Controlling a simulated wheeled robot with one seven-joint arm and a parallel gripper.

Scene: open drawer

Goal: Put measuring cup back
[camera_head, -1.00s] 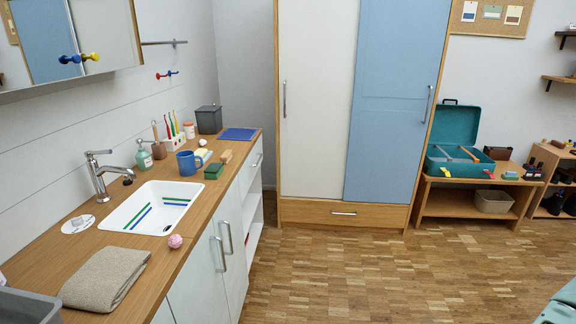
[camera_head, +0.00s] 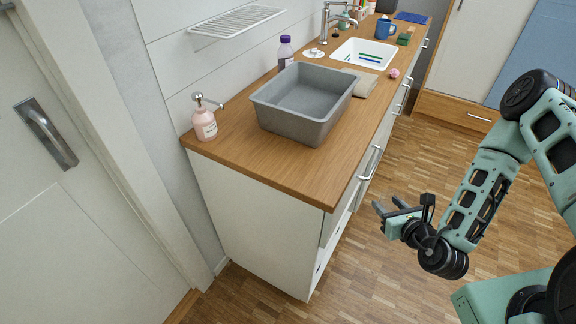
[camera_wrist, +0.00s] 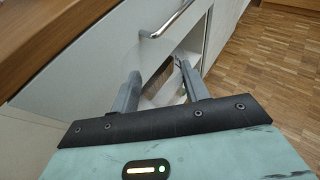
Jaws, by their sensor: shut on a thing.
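My gripper (camera_head: 387,208) is at the right of the counter's near end, below the worktop, in front of the white cabinet. In the wrist view its two grey fingers (camera_wrist: 158,76) stand apart and point towards an opening in the cabinet front (camera_wrist: 185,65), just below a metal handle (camera_wrist: 172,20). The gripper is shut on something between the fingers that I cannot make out. I cannot identify a measuring cup in either view.
On the wooden worktop (camera_head: 240,150) stand a grey basin (camera_head: 300,130), a pink soap bottle (camera_head: 204,122) and a purple-capped bottle (camera_head: 285,52). The sink (camera_head: 365,53) lies farther back. Cabinet handles (camera_head: 371,162) stick out. The parquet floor (camera_head: 390,280) is clear.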

